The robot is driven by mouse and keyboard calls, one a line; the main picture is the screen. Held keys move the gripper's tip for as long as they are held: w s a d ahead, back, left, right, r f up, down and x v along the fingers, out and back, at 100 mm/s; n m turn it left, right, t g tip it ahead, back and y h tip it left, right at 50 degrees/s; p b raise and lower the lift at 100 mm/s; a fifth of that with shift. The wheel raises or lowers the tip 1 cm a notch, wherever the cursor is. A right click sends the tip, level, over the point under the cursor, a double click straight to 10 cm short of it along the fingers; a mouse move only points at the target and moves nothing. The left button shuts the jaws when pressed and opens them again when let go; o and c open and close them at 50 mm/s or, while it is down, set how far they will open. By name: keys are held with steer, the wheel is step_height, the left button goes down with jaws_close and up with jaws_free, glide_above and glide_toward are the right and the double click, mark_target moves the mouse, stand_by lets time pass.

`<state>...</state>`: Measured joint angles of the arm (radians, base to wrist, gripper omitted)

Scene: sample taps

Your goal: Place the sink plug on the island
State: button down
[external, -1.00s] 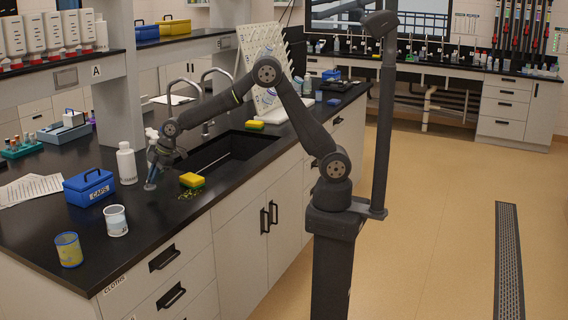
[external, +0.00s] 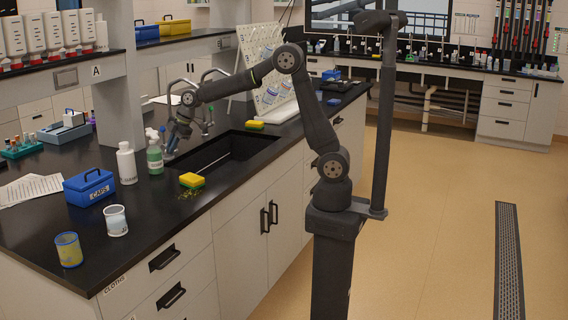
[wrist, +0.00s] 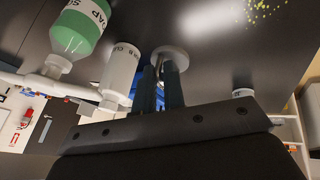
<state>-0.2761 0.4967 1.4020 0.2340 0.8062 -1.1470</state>
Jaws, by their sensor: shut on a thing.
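My gripper (external: 170,148) is raised above the black island top (external: 145,215), near the left end of the sink. In the wrist view my gripper (wrist: 161,82) is shut on a pale round sink plug (wrist: 164,52), held at the fingertips. In the external view the plug is too small and too covered by the gripper to make out clearly. A green soap bottle (external: 155,157) stands just left of the gripper; it also shows in the wrist view (wrist: 78,30).
A white bottle (external: 126,163), blue caddy (external: 89,187), white cup (external: 116,220) and yellow cup (external: 68,249) stand on the left. A yellow-green sponge (external: 192,180) lies before the sink (external: 235,147). The top between the sponge and cups is mostly clear.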

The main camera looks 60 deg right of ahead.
step_height(320, 180, up, 26)
steer(key=w+d+m+h, duration=0.15)
steer(key=d+m, duration=0.35)
steer(key=d, duration=1.7)
steer(key=w+d+m+h, duration=0.1)
steer(key=d+m+h, duration=0.3)
steer(key=d, duration=1.8)
steer(key=s+d+m+g+h, duration=0.1)
steer(key=s+d+m, duration=0.3)
steer(key=s+d, duration=0.65)
steer(key=s+d+m+h, duration=0.1)
steer(key=s+d+m, duration=0.2)
steer(key=s+d, duration=0.75)
steer(key=s+d+m+g, duration=0.1)
steer(key=s+d+m, duration=0.35)
steer(key=d, duration=1.05)
steer(key=n, duration=0.2)
glide_toward(283, 131)
steer(key=shift+w+d+r+t+y, duration=0.1)
steer(key=shift+d+t+y, duration=0.35)
steer(key=shift+d, duration=0.2)
steer(key=shift+f, duration=2)
